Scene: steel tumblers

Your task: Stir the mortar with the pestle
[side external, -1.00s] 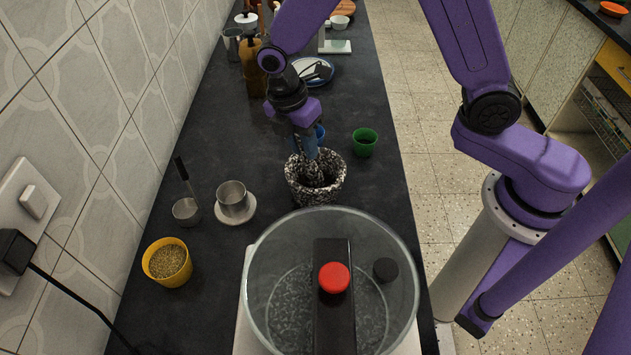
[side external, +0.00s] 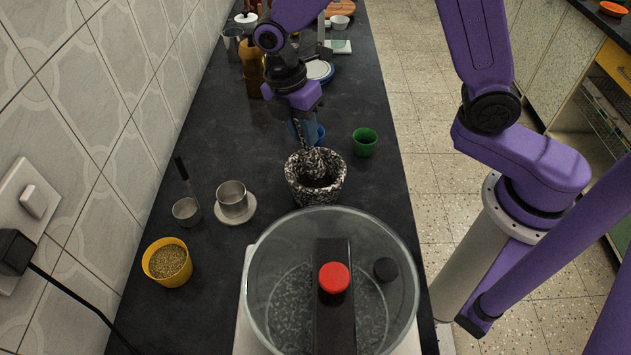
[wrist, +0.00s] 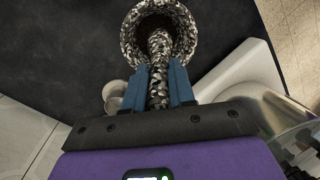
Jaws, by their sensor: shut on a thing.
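The speckled black-and-white mortar (side external: 316,187) stands on the dark counter behind the glass bowl. It also shows at the top of the wrist view (wrist: 127,40). My gripper (side external: 304,132) is above the mortar and shut on the speckled pestle (side external: 312,163). In the wrist view the pestle (wrist: 159,72) lies between the blue fingers of my gripper (wrist: 160,88), and its far end is inside the mortar. The pestle leans in the side view. Whether its tip touches the mortar's bottom is hidden.
A green cup (side external: 364,142) stands right of the mortar. A steel tumbler on a saucer (side external: 233,200), a small steel cup (side external: 186,211) and a yellow pot of grain (side external: 167,262) are at left. A large glass bowl (side external: 262,300) stands in front. Bottles and dishes stand behind.

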